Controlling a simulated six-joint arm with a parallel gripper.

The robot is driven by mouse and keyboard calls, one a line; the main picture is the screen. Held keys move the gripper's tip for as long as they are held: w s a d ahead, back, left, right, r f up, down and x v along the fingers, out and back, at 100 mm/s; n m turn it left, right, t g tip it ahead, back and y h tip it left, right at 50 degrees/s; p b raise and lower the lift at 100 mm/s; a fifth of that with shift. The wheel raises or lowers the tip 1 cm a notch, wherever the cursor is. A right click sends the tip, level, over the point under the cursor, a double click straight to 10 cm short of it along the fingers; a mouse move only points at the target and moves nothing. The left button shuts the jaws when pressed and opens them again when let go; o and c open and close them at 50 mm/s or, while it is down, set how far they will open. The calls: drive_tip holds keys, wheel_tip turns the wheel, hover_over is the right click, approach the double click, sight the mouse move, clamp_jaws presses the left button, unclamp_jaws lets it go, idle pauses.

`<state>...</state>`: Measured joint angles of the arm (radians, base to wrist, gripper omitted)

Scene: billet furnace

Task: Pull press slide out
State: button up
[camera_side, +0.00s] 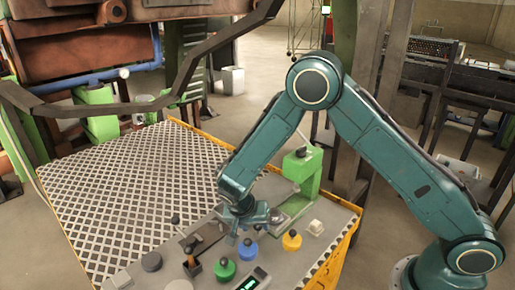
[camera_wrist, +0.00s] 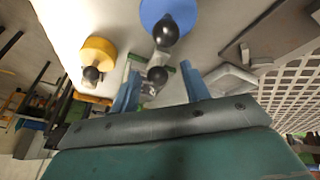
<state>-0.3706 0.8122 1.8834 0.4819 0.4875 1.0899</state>
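The green press (camera_side: 303,170) stands near the back right corner of the bench, with a pale lever rising from it. A grey slide-like strip (camera_side: 292,206) runs from its foot towards my gripper (camera_side: 246,226). In the wrist view my gripper (camera_wrist: 161,88) is open, its two blue fingers apart. A black ball knob (camera_wrist: 157,75) shows in the gap between the fingers, with a pale metal piece and bits of green behind it. I cannot tell whether the fingers touch the knob. In the side view my gripper hides the strip's near end.
A blue-based knob (camera_side: 248,250) and a yellow-based knob (camera_side: 292,240) stand close to my gripper. A green-based knob (camera_side: 224,270) and a dark lever box (camera_side: 192,266) are further left. A white switch block (camera_side: 315,227) is at right. The grated plate (camera_side: 130,195) is clear.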

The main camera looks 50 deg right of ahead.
drive_tip(key=shift+r, duration=0.15)
drive_tip(key=v, duration=1.3)
drive_tip(key=shift+r, duration=0.25)
drive_tip(key=shift+r, duration=0.1)
drive_tip(key=s+d+r+n+t+y, duration=0.1)
drive_tip(key=s+d+r+n+y, duration=0.1)
drive_tip(key=s+d+r, duration=0.4)
drive_tip(key=s+d+r+n+t+y, duration=0.1)
drive_tip(key=s+d+r+n, duration=0.2)
drive_tip(key=r, duration=0.5)
drive_tip(key=s+r+n+t+y, duration=0.1)
drive_tip(key=s+n, duration=0.2)
drive_tip(key=s, duration=0.5)
drive_tip(key=s+d+r+n+t+y, duration=0.1)
drive_tip(key=s+r+n, duration=0.1)
drive_tip(key=s, duration=0.6)
drive_tip(key=shift+d+n+t, duration=0.35)
drive_tip(key=shift+n+t, duration=0.05)
